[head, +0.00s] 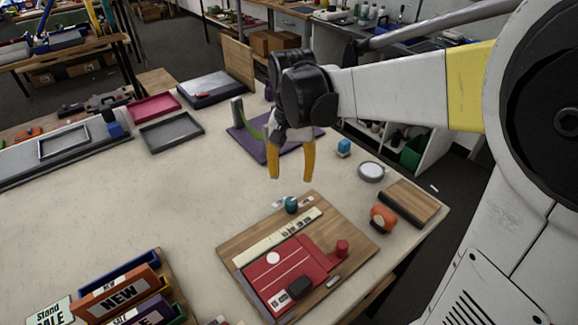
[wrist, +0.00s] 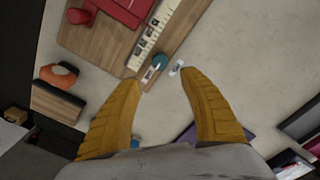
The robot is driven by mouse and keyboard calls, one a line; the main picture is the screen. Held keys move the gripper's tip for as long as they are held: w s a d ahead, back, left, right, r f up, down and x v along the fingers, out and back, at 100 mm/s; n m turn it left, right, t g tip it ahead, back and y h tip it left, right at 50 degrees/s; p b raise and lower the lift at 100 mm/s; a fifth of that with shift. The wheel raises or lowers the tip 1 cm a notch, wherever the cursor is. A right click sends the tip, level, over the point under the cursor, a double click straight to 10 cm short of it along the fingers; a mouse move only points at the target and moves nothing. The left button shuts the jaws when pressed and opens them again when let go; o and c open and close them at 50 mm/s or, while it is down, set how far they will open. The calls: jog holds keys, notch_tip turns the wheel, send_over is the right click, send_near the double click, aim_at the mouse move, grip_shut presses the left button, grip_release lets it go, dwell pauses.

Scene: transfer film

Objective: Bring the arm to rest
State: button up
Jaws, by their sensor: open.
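My gripper (head: 291,178) hangs from the white and black arm above the pale table (head: 150,210), its two orange fingers apart with nothing between them. It is above and behind a wooden board (head: 232,243). The board bears a red plate (head: 310,262) with a red knob and a black block, and a cream strip. A small teal round piece (head: 291,204) sits at the board's far edge. In the wrist view the open fingers (wrist: 159,78) frame the teal piece (wrist: 160,62) and a small white piece (wrist: 176,68), both apart from the fingers.
A purple mat (head: 246,142) lies behind my gripper. An orange object (head: 383,218), a round white-topped piece (head: 371,171) and a blue block (head: 344,147) stand to the right. Boxes with sale signs (head: 118,290) are at the front left. The table's left middle is clear.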

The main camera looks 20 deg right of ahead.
jog(key=shift+r, duration=0.4)
